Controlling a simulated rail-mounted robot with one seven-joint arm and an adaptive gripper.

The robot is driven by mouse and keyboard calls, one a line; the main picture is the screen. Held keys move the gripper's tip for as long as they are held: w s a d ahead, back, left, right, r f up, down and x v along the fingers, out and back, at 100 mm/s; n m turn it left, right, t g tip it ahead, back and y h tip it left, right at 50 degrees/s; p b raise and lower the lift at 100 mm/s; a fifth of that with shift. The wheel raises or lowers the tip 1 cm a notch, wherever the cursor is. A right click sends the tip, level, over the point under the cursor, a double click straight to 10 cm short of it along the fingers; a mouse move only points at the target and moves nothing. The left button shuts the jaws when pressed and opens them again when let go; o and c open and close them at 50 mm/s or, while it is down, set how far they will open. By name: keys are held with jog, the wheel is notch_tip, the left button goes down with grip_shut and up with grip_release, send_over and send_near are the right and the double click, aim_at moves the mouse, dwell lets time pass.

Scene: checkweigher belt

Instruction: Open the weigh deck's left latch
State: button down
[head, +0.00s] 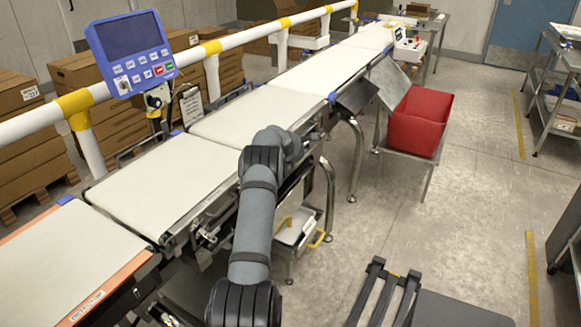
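The checkweigher line runs from lower left to upper right, with a pale belt section (150,185) in the near middle and another (235,115) behind it. I cannot tell for sure which section is the weigh deck. Small dark fittings line the side frame (200,235) facing me, but I cannot make out the left latch or whether it is open. My arm reaches up from the bottom, and its bent far end lies over the right edge of the farther belt section. The arm hides part of the side frame. My gripper's fingers cannot be made out.
A blue-framed display (130,50) stands behind the line near a white and yellow rail (210,48). A red bin (419,121) sits on a metal stand at right. An orange-edged conveyor (60,265) is at lower left. The floor at right is mostly clear.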

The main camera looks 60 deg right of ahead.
jog(key=shift+w+r, duration=0.2)
jog(key=shift+r, duration=0.15)
jog(key=v, duration=1.1)
jog(key=shift+s+a, duration=0.25)
jog(key=shift+a, duration=0.1)
